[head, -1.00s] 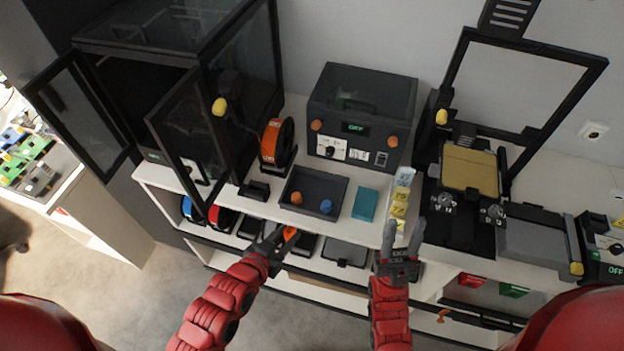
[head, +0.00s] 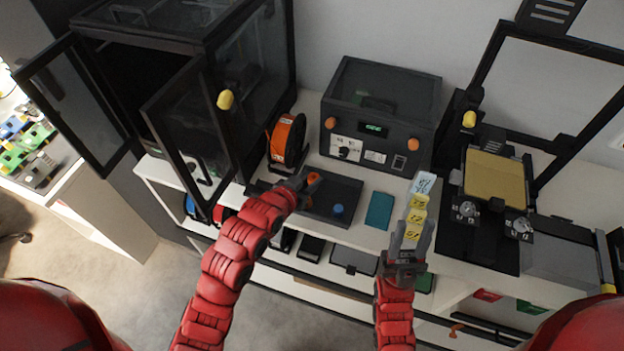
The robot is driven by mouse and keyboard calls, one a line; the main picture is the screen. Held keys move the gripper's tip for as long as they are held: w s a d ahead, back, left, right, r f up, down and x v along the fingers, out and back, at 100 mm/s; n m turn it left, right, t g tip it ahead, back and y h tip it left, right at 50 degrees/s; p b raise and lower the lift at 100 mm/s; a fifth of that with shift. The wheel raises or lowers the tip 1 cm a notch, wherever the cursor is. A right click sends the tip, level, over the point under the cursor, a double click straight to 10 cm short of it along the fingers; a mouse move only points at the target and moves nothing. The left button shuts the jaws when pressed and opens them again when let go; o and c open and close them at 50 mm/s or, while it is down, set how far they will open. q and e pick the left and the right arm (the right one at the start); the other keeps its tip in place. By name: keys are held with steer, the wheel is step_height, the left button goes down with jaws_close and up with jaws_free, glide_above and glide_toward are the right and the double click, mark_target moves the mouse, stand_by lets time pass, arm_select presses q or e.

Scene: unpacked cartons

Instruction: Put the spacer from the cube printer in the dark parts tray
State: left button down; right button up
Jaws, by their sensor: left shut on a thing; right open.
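The dark parts tray (head: 352,188) lies on the white bench, with a blue piece (head: 338,209) inside. My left gripper (head: 310,183) is over the tray's left part, shut on a small orange piece (head: 313,177), apparently the spacer. I cannot tell if the piece touches the tray floor. The gripper and arm hide the tray's left side, including the place of another orange piece. A large dark enclosure (head: 190,75) with open glass doors stands at the left; it may be the cube printer. My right gripper (head: 412,245) is open and empty at the bench's front edge.
A dark box (head: 380,105) with orange knobs and a green display stands behind the tray. An orange spool (head: 287,138) is left of it. A teal block (head: 379,211) and yellow-labelled strip (head: 417,208) lie right of the tray. An open-frame printer (head: 490,180) stands further right.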

mark_target(309, 182)
arm_select(q)
steer(key=shift+w+d+r, duration=0.15)
steer(key=shift+w+d, duration=0.05)
steer(key=shift+w, duration=0.4)
steer(key=shift+w+f, duration=0.35)
steer(key=shift+w, duration=0.05)
step_height(309, 182, down, 2)
steer(key=shift+f+p, duration=0.1)
steer(key=shift+p, duration=1.05)
steer(key=shift+f, duration=0.7)
steer(key=c, duration=0.8)
jaws_free()
